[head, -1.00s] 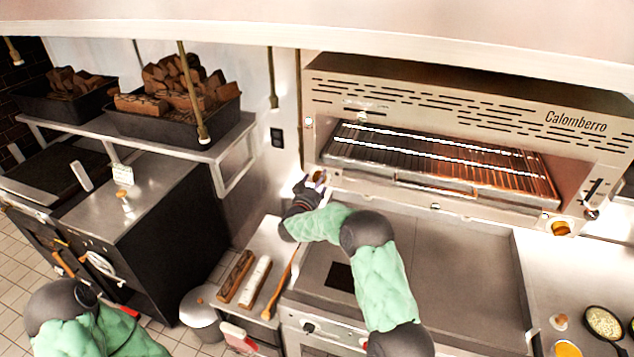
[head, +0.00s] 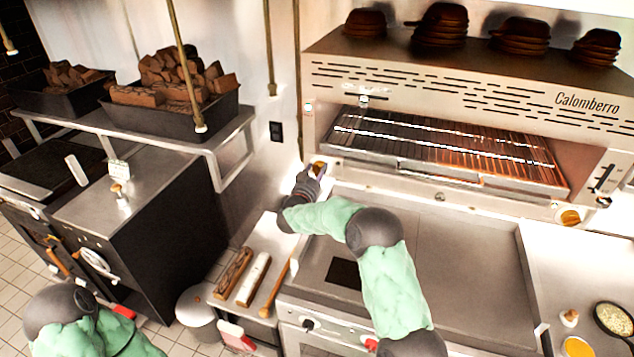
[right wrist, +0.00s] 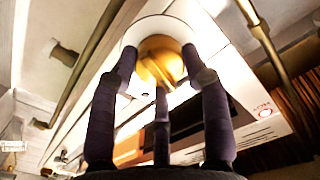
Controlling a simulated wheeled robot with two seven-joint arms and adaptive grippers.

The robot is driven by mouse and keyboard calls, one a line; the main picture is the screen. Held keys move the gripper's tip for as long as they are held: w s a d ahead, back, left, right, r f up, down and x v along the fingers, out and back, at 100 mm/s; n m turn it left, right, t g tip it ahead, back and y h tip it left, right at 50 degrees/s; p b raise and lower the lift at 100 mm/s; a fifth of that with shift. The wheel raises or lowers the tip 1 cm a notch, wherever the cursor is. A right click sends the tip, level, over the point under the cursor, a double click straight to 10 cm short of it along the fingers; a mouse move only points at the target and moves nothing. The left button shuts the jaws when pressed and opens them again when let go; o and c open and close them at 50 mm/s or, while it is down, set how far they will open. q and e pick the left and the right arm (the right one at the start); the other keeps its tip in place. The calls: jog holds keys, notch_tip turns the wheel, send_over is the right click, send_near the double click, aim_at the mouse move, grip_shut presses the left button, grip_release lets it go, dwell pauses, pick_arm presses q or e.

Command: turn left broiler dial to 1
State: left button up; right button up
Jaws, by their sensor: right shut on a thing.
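The broiler (head: 450,85) is a steel unit marked Calomberro, with a wire rack inside. Its left dial (head: 319,166) is a brass knob at the lower left corner, mostly covered by my right gripper (head: 308,178). In the right wrist view the brass dial (right wrist: 160,60) sits on a round white plate, and the fingers of my right gripper (right wrist: 160,85) are closed around its edge. I cannot read the dial's setting. A second brass dial (head: 570,217) is at the broiler's lower right. My left arm shows at the lower left; its gripper is not clearly visible.
A flat griddle (head: 450,255) lies below the broiler. A shelf (head: 190,148) with black trays of wood chunks is at the left. Stacked dark bowls (head: 440,25) stand on the broiler.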

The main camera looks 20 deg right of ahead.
jog(key=m+b, duration=0.2)
jog(key=b, duration=0.1)
jog(key=m+b, duration=0.3)
jog(key=b, duration=0.1)
jog(key=shift+d+r, duration=0.2)
jog(key=shift+r, duration=0.2)
jog(key=shift+r+m+b, duration=0.25)
jog(key=shift+m+b, duration=0.75)
jog(key=shift+b, duration=0.05)
jog(key=shift+d, duration=0.1)
jog(key=o, duration=1.1)
jog(key=shift+o, duration=0.2)
jog(key=shift+s+d+f, duration=0.1)
jog(key=shift+f, duration=0.05)
jog(key=shift+a+f, duration=0.3)
jog(key=v, duration=1.1)
jog(key=shift+s+a, duration=0.2)
jog(key=shift+s, duration=0.15)
